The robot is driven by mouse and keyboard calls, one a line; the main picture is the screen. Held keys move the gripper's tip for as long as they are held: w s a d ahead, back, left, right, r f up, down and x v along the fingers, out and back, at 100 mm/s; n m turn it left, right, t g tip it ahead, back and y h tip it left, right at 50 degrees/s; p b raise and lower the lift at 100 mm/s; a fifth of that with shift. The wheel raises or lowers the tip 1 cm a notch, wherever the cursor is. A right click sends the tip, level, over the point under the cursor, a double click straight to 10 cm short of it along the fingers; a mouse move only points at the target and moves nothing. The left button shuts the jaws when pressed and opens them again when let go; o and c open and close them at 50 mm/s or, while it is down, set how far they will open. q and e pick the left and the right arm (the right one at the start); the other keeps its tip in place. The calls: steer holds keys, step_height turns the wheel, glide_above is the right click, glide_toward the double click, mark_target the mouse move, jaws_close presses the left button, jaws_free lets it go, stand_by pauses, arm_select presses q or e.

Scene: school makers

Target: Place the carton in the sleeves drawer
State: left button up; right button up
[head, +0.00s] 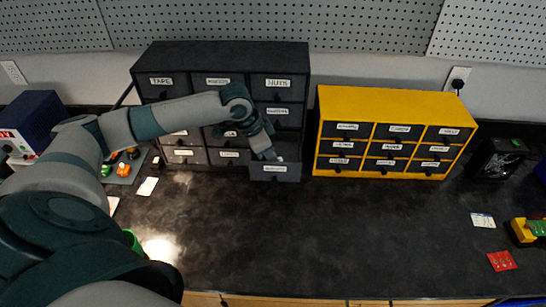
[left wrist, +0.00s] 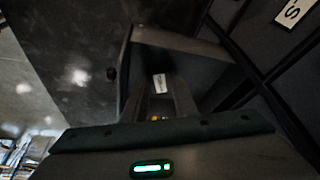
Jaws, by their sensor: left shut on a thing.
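My left gripper (head: 272,156) reaches down over the pulled-out bottom right drawer (head: 275,173) of the dark cabinet. The label on that drawer's front is too small to read surely. In the left wrist view the fingers (left wrist: 165,98) point into the open drawer (left wrist: 185,42). They are shut on a small pale thing (left wrist: 160,83), likely the carton, which is mostly hidden between the fingers. I cannot tell whether it touches the drawer floor. My right gripper is in neither view.
The dark cabinet (head: 222,55) has several labelled drawers, such as TAPE and NUTS. A yellow drawer cabinet (head: 400,99) stands close on its right. White cards, a red card (head: 502,261) and small blocks lie on the dark worktop (head: 330,230), whose middle is clear.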

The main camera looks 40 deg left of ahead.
arm_select(q)
steer(key=o, duration=0.7)
steer(key=b+v, duration=0.2)
steer(key=v, duration=1)
steer(key=shift+w+r, duration=0.1)
steer(key=shift+r, duration=0.05)
